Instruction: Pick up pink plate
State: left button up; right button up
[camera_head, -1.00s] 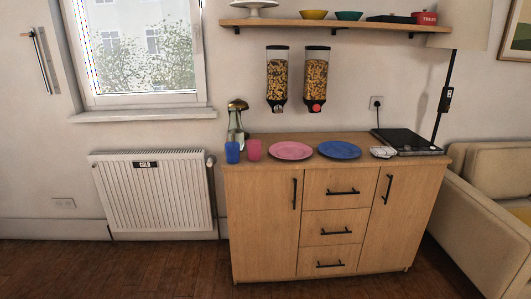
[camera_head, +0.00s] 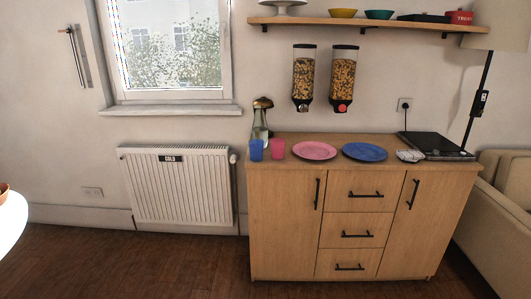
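The pink plate (camera_head: 314,151) lies flat on top of the wooden cabinet (camera_head: 290,163), left of the blue plate (camera_head: 364,152). Nothing rests on the pink plate, and the two plates lie close side by side. Neither of my grippers is in the head view.
A blue cup (camera_head: 256,150), a pink cup (camera_head: 278,149) and a metal-topped bottle (camera_head: 262,118) stand left of the plates. A black cooktop (camera_head: 434,145) is at right. Cereal dispensers (camera_head: 304,77) hang above, below a shelf (camera_head: 370,25). Open floor (camera_head: 150,265) lies in front; a sofa (camera_head: 500,200) stands right.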

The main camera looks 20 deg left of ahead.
aim_at(310, 150)
jog(key=u, duration=0.75)
jog(key=i, duration=2.5)
jog(key=z, duration=0.9)
